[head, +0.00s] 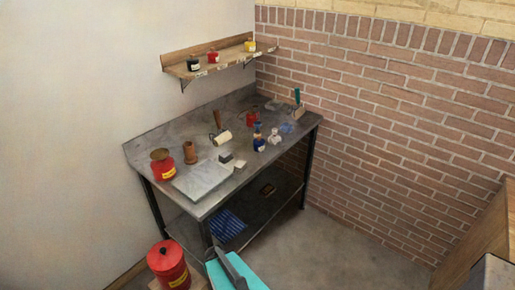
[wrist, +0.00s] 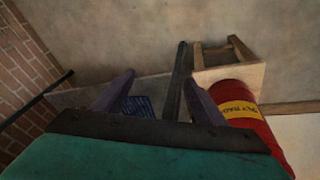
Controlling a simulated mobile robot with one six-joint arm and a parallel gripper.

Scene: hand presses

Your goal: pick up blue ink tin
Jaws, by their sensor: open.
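A small dark blue container (head: 259,144), likely the blue ink tin, stands on the grey workbench (head: 203,204) right of its middle. Its details are too small to read. My gripper (wrist: 159,78) is open and empty, with its two fingers apart in the wrist view. In the head view my teal arm end (head: 236,272) is low at the bottom, in front of and below the bench top, well away from the dark blue container. The wrist view does not show the container.
A red can (head: 171,266) stands below the bench's near left side; it also shows in the wrist view (wrist: 240,106). A dark bench leg (wrist: 178,80) rises between my fingers.

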